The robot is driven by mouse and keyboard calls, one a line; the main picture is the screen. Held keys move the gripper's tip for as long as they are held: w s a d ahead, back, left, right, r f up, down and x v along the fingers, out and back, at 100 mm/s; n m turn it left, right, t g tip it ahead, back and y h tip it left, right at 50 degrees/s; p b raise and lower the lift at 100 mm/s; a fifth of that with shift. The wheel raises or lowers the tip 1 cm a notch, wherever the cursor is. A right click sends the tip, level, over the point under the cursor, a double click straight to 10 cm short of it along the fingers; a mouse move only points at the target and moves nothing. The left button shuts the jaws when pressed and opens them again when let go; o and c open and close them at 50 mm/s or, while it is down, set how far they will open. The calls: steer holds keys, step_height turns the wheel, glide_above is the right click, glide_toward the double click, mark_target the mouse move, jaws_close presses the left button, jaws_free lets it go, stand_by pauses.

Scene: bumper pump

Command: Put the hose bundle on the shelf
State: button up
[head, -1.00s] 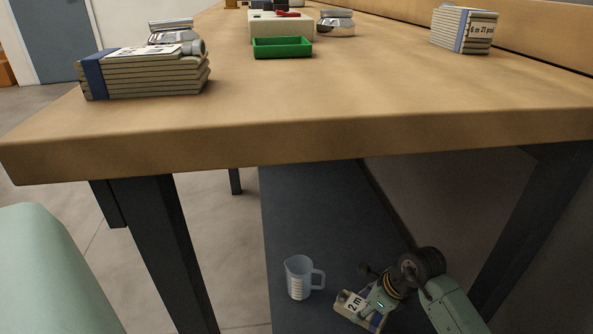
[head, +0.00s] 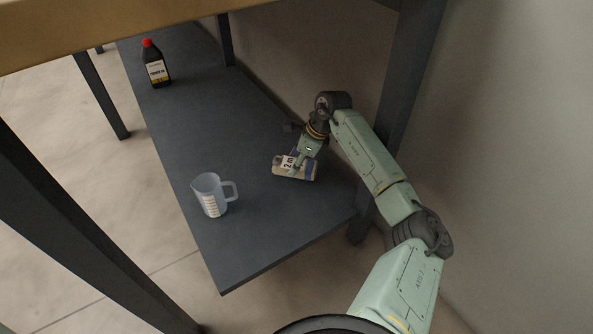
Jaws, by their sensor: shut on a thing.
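The hose bundle (head: 284,168), a small pale bundle with a "2 m" label, is on or just above the dark grey lower shelf (head: 255,245) under the workbench. I cannot tell whether it touches the shelf. My gripper (head: 298,168) is shut on the bundle from above. The fingers hide part of it. My arm reaches in from the right, past the bench leg.
A clear measuring jug (head: 208,196) stands on the shelf to the left of the bundle. A dark bottle with a red cap (head: 155,64) stands at the far end. A bench leg (head: 405,100) is close to my arm. The shelf middle is clear.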

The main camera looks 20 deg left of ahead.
steer(key=shift+w+f+b, duration=0.1)
steer(key=shift+f+b, duration=0.55)
steer(key=shift+f, duration=1.05)
steer(key=shift+f, duration=0.1)
steer(key=o, duration=1.4)
steer(key=shift+f, duration=0.1)
steer(key=p+v, duration=0.3)
steer(key=v, duration=0.9)
steer(key=shift+r, duration=0.25)
